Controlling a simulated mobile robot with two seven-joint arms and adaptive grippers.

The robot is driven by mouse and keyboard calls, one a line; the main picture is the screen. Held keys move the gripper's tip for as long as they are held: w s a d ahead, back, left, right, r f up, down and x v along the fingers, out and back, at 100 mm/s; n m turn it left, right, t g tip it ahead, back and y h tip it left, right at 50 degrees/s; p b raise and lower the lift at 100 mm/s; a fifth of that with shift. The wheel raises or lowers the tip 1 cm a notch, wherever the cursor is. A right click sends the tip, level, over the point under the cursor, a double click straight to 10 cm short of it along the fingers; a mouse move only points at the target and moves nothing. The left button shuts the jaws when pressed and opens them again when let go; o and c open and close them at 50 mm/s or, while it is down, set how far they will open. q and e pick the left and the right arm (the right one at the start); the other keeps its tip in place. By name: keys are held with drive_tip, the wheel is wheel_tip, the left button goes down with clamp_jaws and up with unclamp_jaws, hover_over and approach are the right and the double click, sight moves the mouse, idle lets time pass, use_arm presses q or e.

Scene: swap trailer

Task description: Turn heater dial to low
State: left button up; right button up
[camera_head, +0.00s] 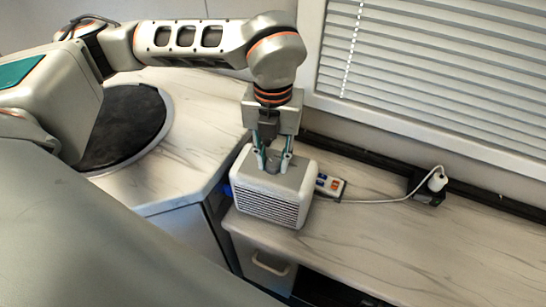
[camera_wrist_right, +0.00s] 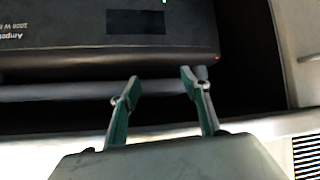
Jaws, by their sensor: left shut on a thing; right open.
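The heater (camera_head: 270,207) is a small pale box with a slatted front grille and a grey top, standing on the marble-look counter. My left gripper (camera_head: 272,160) points straight down onto the heater's top and is shut on the dial (camera_head: 273,167), which is mostly hidden between its fingers. The dial's markings and setting cannot be read. My right gripper (camera_wrist_right: 158,88) is open and empty in the right wrist view, in front of a dark box-shaped unit (camera_wrist_right: 110,30) with white lettering. The right gripper does not show in the head view.
A power strip (camera_head: 330,185) with coloured switches lies behind the heater, with a white cable running to a plug (camera_head: 437,181) in a black socket. A round black plate (camera_head: 125,125) is set in the left counter. Blinds (camera_head: 430,70) cover the window.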

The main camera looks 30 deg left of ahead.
use_arm(q)
drive_tip(key=m, duration=0.6)
drive_tip(key=shift+m, duration=0.4)
drive_tip(key=shift+m+b, duration=0.3)
drive_tip(key=shift+m, duration=1.6)
drive_tip(key=o, duration=1.1)
